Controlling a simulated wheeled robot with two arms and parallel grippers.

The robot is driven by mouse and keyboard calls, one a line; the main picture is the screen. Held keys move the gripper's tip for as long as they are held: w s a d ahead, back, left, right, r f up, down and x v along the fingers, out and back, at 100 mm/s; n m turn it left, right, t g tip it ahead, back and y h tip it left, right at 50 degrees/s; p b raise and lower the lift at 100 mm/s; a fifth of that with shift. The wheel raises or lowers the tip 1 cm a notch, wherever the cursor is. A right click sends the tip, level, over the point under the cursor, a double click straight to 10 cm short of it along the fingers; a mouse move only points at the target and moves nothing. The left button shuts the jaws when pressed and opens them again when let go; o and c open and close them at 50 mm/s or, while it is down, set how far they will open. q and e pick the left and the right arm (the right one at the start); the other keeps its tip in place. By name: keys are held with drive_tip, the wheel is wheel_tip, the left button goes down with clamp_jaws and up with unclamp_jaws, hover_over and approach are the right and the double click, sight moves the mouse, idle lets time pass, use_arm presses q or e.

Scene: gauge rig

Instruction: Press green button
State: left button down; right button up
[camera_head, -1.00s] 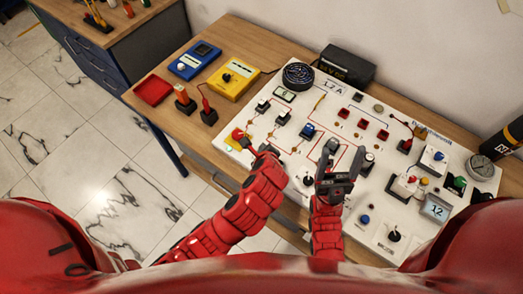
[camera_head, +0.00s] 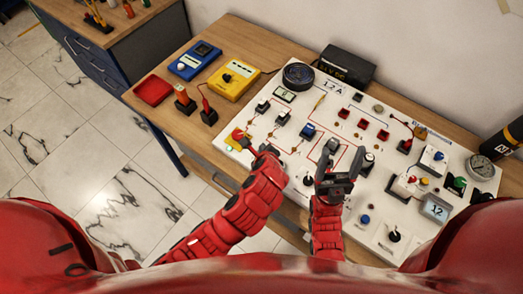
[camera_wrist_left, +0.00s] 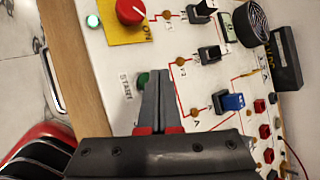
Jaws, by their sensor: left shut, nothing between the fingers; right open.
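The green button (camera_wrist_left: 142,80) shows in the left wrist view beside the START label on the white panel (camera_wrist_left: 115,50). The fingers partly cover it there. In the head view my left gripper hides that spot. My left gripper (camera_head: 266,150) is shut and empty, over the panel's left front part. In the left wrist view its fingertips (camera_wrist_left: 161,72) are right next to the button; I cannot tell whether they touch it. My right gripper (camera_head: 343,157) is open and empty over the front middle of the panel.
Black switches (camera_wrist_left: 210,54) and a blue switch (camera_wrist_left: 229,102) stand up close by. A yellow meter (camera_head: 234,78) and a red tray (camera_head: 153,90) lie left on the bench.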

use_arm(q)
drive_tip(key=shift+f, duration=0.1)
idle(0.4)
drive_tip(key=shift+f, duration=0.35)
drive_tip(key=shift+f+b, duration=0.45)
drive_tip(key=shift+f, duration=0.05)
idle(0.6)
drive_tip(key=shift+r, duration=0.1)
drive_tip(key=shift+r+p, duration=0.65)
drive_tip(key=shift+r, duration=0.2)
drive_tip(key=shift+r+p, duration=1.75)
drive_tip(key=shift+r, duration=0.8)
drive_tip(key=shift+s+f, duration=0.1)
